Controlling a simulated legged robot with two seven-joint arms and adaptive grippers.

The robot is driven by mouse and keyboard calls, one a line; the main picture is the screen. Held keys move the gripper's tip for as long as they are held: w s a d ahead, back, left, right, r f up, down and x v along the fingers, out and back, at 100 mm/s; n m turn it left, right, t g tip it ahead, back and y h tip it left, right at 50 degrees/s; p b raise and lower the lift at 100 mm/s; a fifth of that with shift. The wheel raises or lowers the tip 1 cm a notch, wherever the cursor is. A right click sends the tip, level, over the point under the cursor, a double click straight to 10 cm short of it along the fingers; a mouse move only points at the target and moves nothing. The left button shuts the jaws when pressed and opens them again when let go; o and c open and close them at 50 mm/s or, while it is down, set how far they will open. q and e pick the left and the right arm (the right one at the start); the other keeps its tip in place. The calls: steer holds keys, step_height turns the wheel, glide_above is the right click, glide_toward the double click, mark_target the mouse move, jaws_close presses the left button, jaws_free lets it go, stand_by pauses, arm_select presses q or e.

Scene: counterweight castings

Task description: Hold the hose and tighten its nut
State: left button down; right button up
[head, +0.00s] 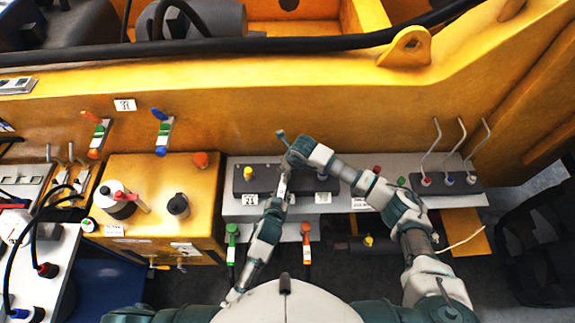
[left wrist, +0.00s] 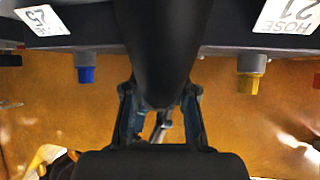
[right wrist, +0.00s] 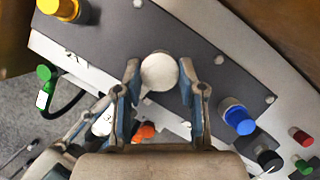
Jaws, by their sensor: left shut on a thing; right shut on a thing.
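My left gripper (head: 284,186) reaches up to the front of the dark block (head: 270,185) on the grey ledge. In the left wrist view its fingers (left wrist: 160,115) are shut around the black hose (left wrist: 162,55), which fills the upper middle of that view. My right gripper, folded down over the block from above, shows its fingers (right wrist: 160,85) in the right wrist view. They close on both sides of a white round cap (right wrist: 160,71), which looks like the nut. In the head view the right wrist hides the nut and the right fingertips.
A yellow cap (right wrist: 60,9) and a blue cap (right wrist: 237,118) flank the nut on the block. Labels (left wrist: 285,14) hang on its front. Green (head: 232,240) and orange (head: 306,240) handles stand below the ledge. Tall levers (head: 462,145) rise at right. A yellow box (head: 150,215) sits left.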

arm_select(q)
steer(key=shift+s+f, duration=0.15)
steer(key=shift+f, duration=0.05)
arm_select(e)
steer(key=m+h, duration=0.1)
steer(key=m, duration=0.2)
steer(key=m+h, duration=0.1)
steer(key=m, duration=0.2)
steer(key=shift+w+m+t, duration=0.15)
steer(key=shift+m+t, duration=0.15)
steer(key=shift+t, duration=0.1)
arm_select(q)
steer(key=shift+a+f, duration=0.1)
arm_select(e)
steer(key=m+h, duration=0.2)
steer(key=m, duration=0.3)
steer(key=shift+m, duration=0.3)
steer(key=shift+h, duration=0.3)
steer(key=o, duration=1.2)
steer(key=shift+c, duration=0.2)
steer(key=shift+a+r+g, duration=0.1)
steer(key=shift+a+g, duration=0.05)
steer(key=shift+g, duration=0.15)
steer(key=shift+r, duration=0.25)
arm_select(q)
steer(key=shift+w+r, duration=0.2)
steer(key=shift+r, duration=0.2)
arm_select(e)
steer(key=v, duration=1.1)
steer(key=shift+s, duration=0.2)
